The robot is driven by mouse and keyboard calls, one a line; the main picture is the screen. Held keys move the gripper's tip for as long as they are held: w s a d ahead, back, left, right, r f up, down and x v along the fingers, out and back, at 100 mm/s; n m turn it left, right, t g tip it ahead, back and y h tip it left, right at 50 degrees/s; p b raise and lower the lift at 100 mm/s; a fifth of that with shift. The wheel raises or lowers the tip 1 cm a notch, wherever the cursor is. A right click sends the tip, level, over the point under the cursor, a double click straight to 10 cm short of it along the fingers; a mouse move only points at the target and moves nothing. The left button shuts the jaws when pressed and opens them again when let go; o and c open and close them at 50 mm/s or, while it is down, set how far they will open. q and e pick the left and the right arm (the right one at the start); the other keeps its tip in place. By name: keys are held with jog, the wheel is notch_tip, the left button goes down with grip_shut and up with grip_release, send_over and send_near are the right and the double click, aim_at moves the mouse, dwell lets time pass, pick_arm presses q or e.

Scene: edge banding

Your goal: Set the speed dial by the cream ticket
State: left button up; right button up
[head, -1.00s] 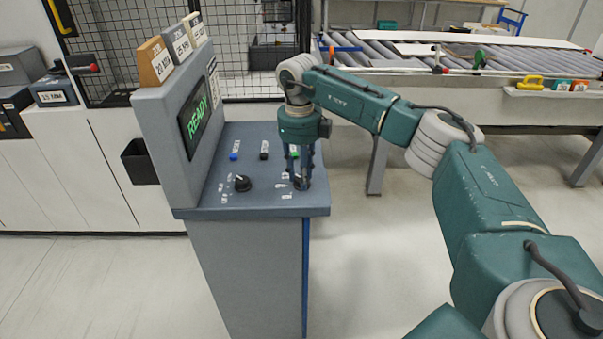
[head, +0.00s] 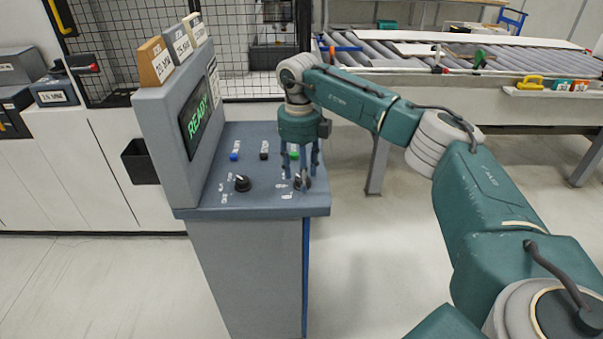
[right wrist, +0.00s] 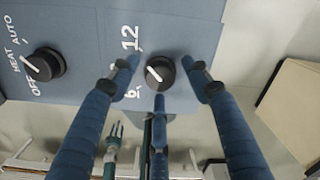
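The speed dial (head: 304,184) is a black knob at the right front of the grey console's sloped top. In the right wrist view the dial (right wrist: 160,72) has a white pointer mark slanting to the upper left, beside white numbers including 12. My right gripper (head: 300,171) points down over the dial, its fingers spread around it and apart from it. The cream ticket (head: 196,29) stands rightmost of three tickets on the console's upright screen housing; its print is too small to read surely. My left gripper is out of view.
A second black knob (head: 242,183), marked OFF, HEAT and AUTO, sits left of the dial. Blue (head: 234,157), black (head: 264,156) and green (head: 295,155) buttons lie behind. The screen (head: 195,124) reads READY. A roller conveyor (head: 400,58) stands behind at right.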

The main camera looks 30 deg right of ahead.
notch_tip(320, 180, up, 12)
jog(key=shift+a, duration=0.2)
dwell(0.4)
jog(key=shift+f, duration=0.1)
dwell(0.4)
